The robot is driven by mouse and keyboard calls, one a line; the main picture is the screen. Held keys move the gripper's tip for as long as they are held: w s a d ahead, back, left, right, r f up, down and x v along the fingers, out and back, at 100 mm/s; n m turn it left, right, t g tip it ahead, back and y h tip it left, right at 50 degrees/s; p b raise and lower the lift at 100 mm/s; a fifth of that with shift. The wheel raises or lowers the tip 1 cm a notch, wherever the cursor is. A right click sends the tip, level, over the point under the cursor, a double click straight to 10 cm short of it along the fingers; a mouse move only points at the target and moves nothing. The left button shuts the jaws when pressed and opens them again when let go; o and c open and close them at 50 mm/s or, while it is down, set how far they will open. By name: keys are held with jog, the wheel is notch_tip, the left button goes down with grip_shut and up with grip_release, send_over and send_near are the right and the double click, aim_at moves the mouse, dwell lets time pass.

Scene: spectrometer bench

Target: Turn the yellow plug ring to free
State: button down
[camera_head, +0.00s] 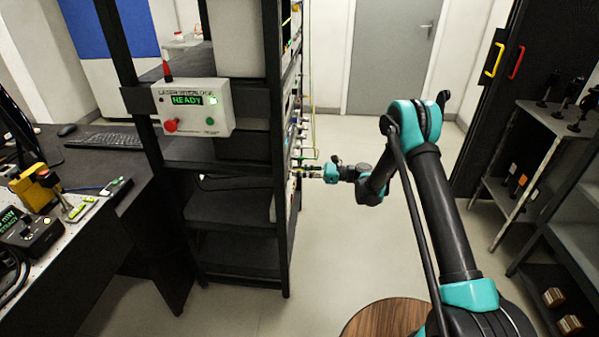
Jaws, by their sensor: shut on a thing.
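My gripper (308,172) reaches left to the side panel of the black rack (283,120), at about the middle of its height. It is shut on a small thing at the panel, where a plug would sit. I take this to be the yellow plug ring, but the ring is too small and too covered by the fingers to make out. Its turn position cannot be read. A thin yellow-green cable (314,130) runs down the panel to near my fingertips. Several small plugs line the panel above, seen edge-on.
A bench with devices (80,215) stands at left, a round wooden top (385,318) below my arm, and shelves (530,125) at right. The floor between rack and shelves is clear.

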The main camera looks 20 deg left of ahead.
jog(key=shift+n, duration=0.3)
jog(key=n, duration=1.2)
jog(key=shift+s+f+n, duration=0.1)
jog(key=shift+n, duration=1.9)
jog(key=c, duration=1.4)
grip_release()
jog(key=shift+o, duration=0.2)
jog(key=shift+d, duration=0.1)
